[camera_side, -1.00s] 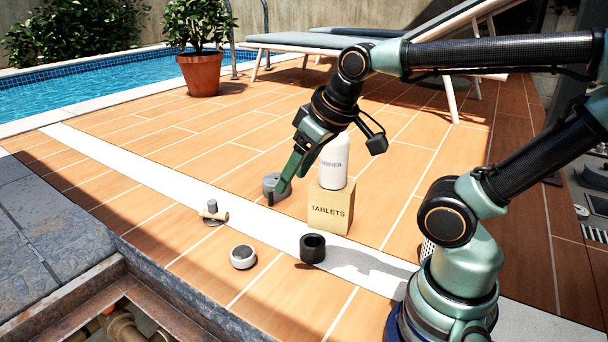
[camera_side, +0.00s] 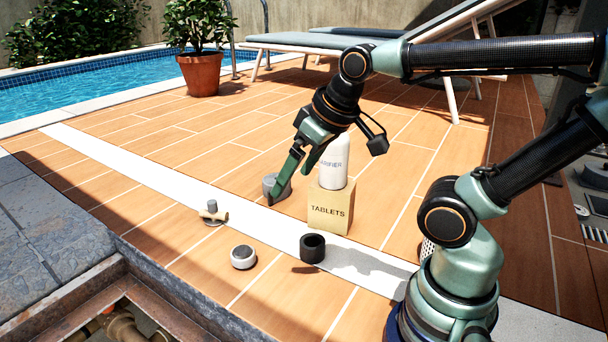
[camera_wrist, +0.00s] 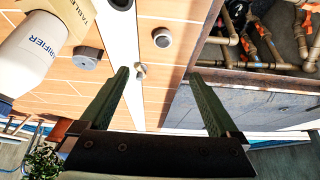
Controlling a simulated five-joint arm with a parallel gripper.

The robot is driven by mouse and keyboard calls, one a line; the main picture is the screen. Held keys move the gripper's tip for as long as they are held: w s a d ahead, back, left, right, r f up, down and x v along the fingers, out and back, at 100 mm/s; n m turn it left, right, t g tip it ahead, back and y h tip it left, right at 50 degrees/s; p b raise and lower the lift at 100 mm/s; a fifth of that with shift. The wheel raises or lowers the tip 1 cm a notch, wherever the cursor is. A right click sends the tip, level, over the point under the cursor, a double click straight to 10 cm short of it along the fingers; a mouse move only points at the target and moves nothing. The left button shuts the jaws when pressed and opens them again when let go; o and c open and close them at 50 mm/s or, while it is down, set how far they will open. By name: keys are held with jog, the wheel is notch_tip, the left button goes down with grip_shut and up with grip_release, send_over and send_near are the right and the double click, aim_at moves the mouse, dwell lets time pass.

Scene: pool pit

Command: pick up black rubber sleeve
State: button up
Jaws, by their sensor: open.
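The black rubber sleeve (camera_side: 312,248) is a short, thick ring standing on the deck near the pale strip, in front of the tablets box. In the wrist view, a dark piece at the top edge looks like the sleeve (camera_wrist: 122,3), mostly cut off. My gripper (camera_side: 289,188) is open and empty, above the deck, behind and left of the sleeve and well apart from it. In the wrist view, the green fingers of my gripper (camera_wrist: 158,74) are spread wide with nothing between them.
A tablets box (camera_side: 330,208) bearing a white bottle (camera_side: 334,162) stands right beside my gripper. An open pit (camera_side: 110,318) lies front left.

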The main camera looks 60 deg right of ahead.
jog(key=n+g, duration=0.6)
jog(key=n, duration=0.8)
send_over(314, 243)
jog(key=s, duration=0.2)
notch_tip(314, 243, down, 13)
jog(key=f, duration=0.6)
jog(key=shift+w+a+f, duration=0.1)
jog(key=shift+w+a, duration=0.1)
jog(key=shift+a, duration=0.15)
jog(key=shift+w+a+f, duration=0.15)
jog(key=shift+w+f, duration=0.05)
jog(key=shift+f, duration=1.15)
jog(key=shift+w+a+f, duration=0.15)
jog(key=shift+f, duration=1.15)
grip_shut()
